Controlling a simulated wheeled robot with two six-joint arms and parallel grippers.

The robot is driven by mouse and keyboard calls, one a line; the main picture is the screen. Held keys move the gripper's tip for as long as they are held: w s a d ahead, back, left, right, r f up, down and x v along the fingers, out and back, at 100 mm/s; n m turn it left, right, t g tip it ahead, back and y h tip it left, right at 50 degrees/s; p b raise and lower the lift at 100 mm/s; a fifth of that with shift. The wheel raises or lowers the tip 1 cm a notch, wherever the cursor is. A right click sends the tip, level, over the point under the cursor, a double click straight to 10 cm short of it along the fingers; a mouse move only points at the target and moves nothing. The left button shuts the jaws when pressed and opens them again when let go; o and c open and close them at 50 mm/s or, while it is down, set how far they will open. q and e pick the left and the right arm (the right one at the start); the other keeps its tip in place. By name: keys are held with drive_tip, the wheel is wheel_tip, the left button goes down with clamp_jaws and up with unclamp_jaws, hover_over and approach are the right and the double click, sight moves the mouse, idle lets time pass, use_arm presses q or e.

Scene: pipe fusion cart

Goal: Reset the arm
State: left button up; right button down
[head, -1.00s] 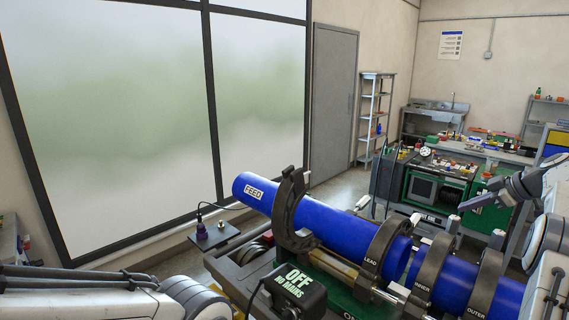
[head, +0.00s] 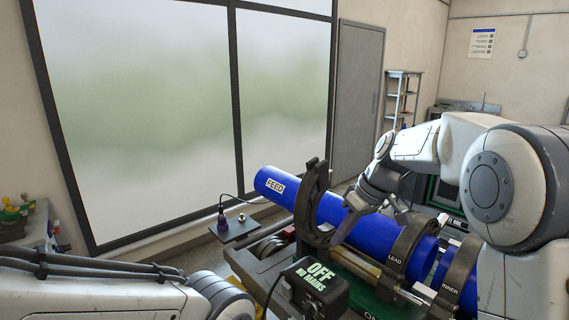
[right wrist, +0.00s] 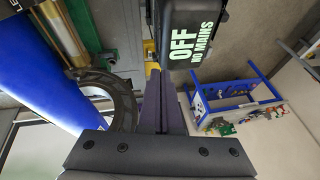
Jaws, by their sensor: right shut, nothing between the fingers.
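My right gripper (head: 340,238) is shut and empty. It points down in front of the blue pipe marked FEED (head: 275,186), between the raised clamp at the left and the clamp marked LEAD (head: 398,255). In the right wrist view its closed fingers (right wrist: 164,100) point toward the black box marked OFF NO MAINS (right wrist: 200,30). That box (head: 318,285) stands at the cart's front in the head view. I cannot tell whether the fingertips touch anything. My left arm enters at the lower left, and its gripper is out of view.
A clamp marked INNER (head: 458,270) holds the pipe at the right. A small plate with a purple plug (head: 222,222) is at the cart's left end. A blue-framed workbench (right wrist: 235,95) shows in the right wrist view. A shelf (head: 402,95) stands at the back.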

drive_tip(key=s+a+f+g+h, duration=0.1)
drive_tip(key=s+a+f, duration=0.2)
drive_tip(key=s+a, duration=0.7)
drive_tip(key=s+d+f+h+b, duration=0.1)
drive_tip(key=s+f, duration=0.3)
drive_tip(key=s, duration=0.6)
drive_tip(key=s+d+f+h+b, duration=0.1)
drive_tip(key=s+f, duration=0.2)
drive_tip(key=s, duration=0.8)
drive_tip(key=shift+s+d+f+g, duration=0.15)
drive_tip(key=shift+s+f+g, duration=0.05)
drive_tip(key=shift+f+g, duration=0.2)
